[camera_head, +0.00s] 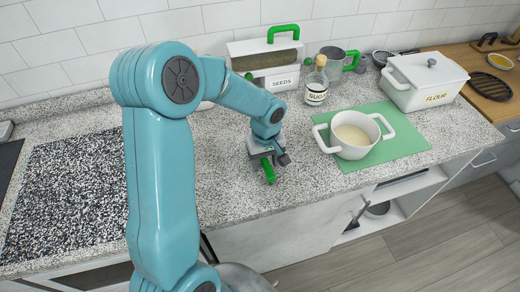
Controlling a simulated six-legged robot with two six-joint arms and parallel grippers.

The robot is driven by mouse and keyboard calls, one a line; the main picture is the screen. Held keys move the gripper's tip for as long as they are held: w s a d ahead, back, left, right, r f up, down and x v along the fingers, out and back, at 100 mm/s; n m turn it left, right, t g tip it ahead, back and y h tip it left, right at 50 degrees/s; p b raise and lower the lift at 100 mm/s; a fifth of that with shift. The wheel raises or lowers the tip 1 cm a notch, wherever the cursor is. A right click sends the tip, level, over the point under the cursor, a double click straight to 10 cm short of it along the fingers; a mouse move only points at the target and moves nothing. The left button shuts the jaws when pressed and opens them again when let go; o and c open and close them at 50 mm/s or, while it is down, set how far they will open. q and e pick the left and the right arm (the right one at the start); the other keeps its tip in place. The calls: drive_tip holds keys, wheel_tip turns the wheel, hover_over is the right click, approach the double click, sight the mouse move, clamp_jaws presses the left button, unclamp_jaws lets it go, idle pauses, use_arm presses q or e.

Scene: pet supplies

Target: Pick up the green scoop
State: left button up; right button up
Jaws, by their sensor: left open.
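My left gripper (268,158) points down low over the granite counter, left of the white pot. It is open. A slim green piece, which looks like the green scoop (269,173), shows right at the fingers, its near end pointing toward the counter's front edge. The rest of it is hidden by the gripper and arm, so I cannot tell whether the fingers are around it or touching it. My right gripper is not in view.
A white pot (355,149) stands on a green mat (405,139). Behind are a seeds box (282,81) with a green handle, a sugar bottle (316,92) and a green-handled metal container (334,62). A flour box (436,84) stands at right.

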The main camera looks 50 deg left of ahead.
use_arm(q)
drive_tip(key=shift+d, duration=0.1)
drive_tip(key=shift+c, duration=1)
drive_tip(key=shift+f, duration=0.1)
clamp_jaws()
